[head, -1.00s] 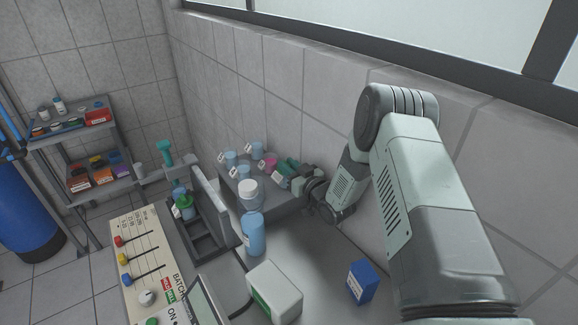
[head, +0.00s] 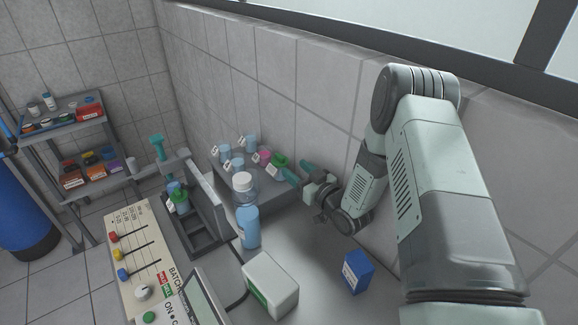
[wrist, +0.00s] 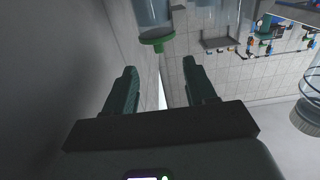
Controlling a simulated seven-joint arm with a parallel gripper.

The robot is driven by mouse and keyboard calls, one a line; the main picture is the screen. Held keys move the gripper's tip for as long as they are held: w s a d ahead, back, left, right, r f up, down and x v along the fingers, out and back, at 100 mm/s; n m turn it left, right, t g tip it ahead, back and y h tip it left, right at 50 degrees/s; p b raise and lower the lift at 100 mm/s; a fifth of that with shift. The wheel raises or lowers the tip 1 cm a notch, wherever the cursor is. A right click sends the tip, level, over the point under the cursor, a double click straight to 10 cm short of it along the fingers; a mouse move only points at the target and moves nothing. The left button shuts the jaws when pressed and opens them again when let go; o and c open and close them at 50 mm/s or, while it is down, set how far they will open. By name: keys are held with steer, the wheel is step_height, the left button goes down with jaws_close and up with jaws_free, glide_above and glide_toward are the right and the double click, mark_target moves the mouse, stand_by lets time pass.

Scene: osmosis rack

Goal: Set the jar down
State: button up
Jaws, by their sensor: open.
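The jar with the green lid (head: 279,160) stands upright on a low grey platform against the wall, at the right end of a group of jars. In the wrist view the green-lidded jar (wrist: 154,38) appears inverted, just beyond the fingertips. My gripper (head: 299,170) is to the right of the jar, with its green fingers pointing toward it. In the wrist view my gripper (wrist: 160,66) is open, with nothing between its fingers. The jar looks clear of the fingers; its base is partly hidden in the head view.
A pink-lidded jar (head: 263,155) and several tagged blue jars crowd the platform's left. A tall blue bottle (head: 249,226) stands in front of the platform. A white box (head: 271,283) and a blue box (head: 358,272) stand on the bench, with clear room between them.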

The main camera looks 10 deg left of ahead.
mark_target(284, 161)
steer(key=o, duration=0.5)
steer(key=shift+d, duration=0.1)
steer(key=shift+o, duration=0.2)
steer(key=shift+w+a+f, duration=0.2)
steer(key=shift+w+a, duration=0.3)
steer(key=shift+a, duration=0.05)
steer(key=shift+w+a+f, duration=0.15)
steer(key=shift+w+a, duration=0.35)
steer(key=shift+x, duration=3.55)
